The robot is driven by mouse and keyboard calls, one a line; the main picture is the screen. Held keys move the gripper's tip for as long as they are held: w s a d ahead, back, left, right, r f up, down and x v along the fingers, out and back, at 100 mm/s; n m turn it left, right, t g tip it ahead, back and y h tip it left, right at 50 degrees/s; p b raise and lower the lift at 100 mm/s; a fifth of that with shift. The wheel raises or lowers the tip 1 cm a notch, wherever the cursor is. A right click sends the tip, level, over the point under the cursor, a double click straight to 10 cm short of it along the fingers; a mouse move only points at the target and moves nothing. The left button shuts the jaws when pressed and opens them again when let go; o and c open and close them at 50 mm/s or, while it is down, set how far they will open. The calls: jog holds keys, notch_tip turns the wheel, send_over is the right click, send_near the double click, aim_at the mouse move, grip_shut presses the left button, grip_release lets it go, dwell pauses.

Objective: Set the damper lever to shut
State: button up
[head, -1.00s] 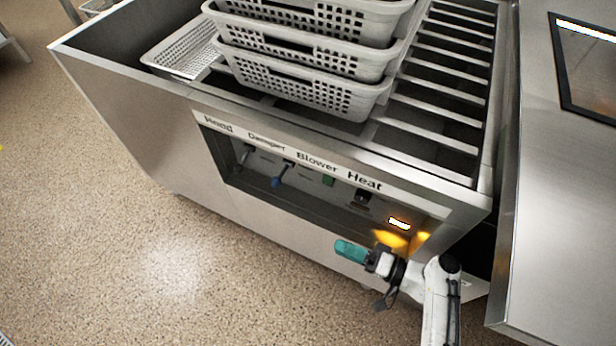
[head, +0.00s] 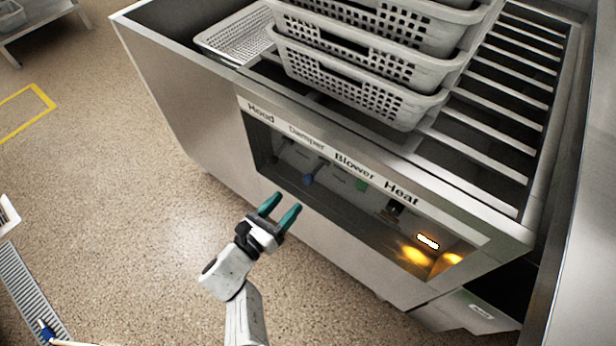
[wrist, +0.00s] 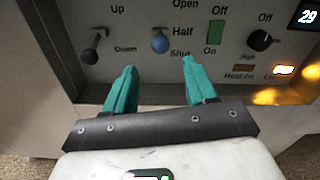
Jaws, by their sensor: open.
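The damper lever (head: 309,179) has a blue knob and sits in the recessed control panel under the "Damper" label. In the wrist view the blue knob (wrist: 160,42) is beside the labels Open, Half and Shut, roughly between the Half and Shut heights; its exact setting is hard to tell. My gripper (head: 286,202) has teal fingers, open and empty, in front of the panel and below left of the lever. In the wrist view my gripper (wrist: 159,66) points at the panel, with the knob between and beyond the fingertips, apparently untouched.
The black-knobbed hood lever (wrist: 90,57) is left of the damper lever. The green blower switch (wrist: 215,32) and black heat knob (wrist: 260,40) are to the right, near a glowing light (head: 428,241). Stacked perforated baskets (head: 355,85) stand above on the machine.

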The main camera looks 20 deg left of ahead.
aim_at(309, 180)
jog(key=b+x, duration=0.3)
jog(key=x, duration=0.6)
jog(key=shift+w+f, duration=0.1)
jog(key=shift+w, duration=0.05)
jog(key=shift+w+d, duration=0.25)
jog(key=shift+w, duration=0.2)
grip_shut()
